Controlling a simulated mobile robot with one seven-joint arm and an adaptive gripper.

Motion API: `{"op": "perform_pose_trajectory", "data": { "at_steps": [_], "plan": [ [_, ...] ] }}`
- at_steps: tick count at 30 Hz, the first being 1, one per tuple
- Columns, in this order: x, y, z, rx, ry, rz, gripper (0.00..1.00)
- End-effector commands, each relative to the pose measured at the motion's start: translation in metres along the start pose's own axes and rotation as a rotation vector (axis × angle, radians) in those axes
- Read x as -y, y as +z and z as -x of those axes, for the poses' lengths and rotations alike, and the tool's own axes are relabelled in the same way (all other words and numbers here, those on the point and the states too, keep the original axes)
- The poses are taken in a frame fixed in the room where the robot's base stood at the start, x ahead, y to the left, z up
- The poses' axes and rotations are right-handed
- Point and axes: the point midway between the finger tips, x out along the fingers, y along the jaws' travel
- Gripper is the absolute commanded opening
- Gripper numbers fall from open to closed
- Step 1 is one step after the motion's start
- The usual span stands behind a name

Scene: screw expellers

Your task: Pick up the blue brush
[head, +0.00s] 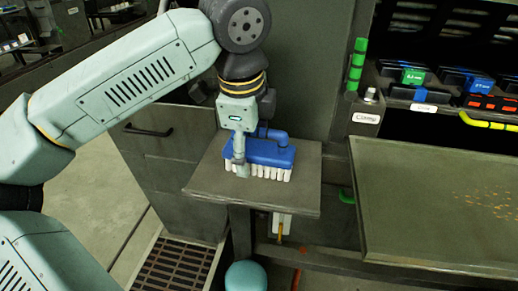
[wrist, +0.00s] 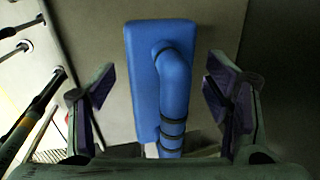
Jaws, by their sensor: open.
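The blue brush (head: 268,154) has a blue block and handle and white bristles. It rests bristles down on a small grey shelf (head: 210,178). My gripper (head: 240,165) points down at the brush's left part in the head view and hides some of it. In the wrist view, the blue brush (wrist: 172,75) lies lengthwise between the two open fingers of my gripper (wrist: 163,95). Its curved handle with dark bands faces the camera. Gaps show on both sides, so the fingers look apart from it.
To the right is a wide grey tray (head: 400,185) with small yellowish bits on it. Behind it are a green stacked post (head: 356,65) and a panel with coloured blocks (head: 480,85). A floor grate (head: 175,265) and a teal rounded object (head: 246,276) lie below the shelf.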

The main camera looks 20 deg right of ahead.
Motion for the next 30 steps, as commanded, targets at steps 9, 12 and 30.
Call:
{"op": "perform_pose_trajectory", "data": {
  "at_steps": [9, 12, 30],
  "plan": [
    [0.0001, 0.0001, -0.0049, 0.001, -0.001, 0.001, 0.69],
    [0.0001, 0.0001, -0.0048, 0.0, -0.001, 0.0, 0.62],
    [0.0, 0.0001, -0.0046, 0.0, -0.001, 0.0, 0.22]
  ]
}}
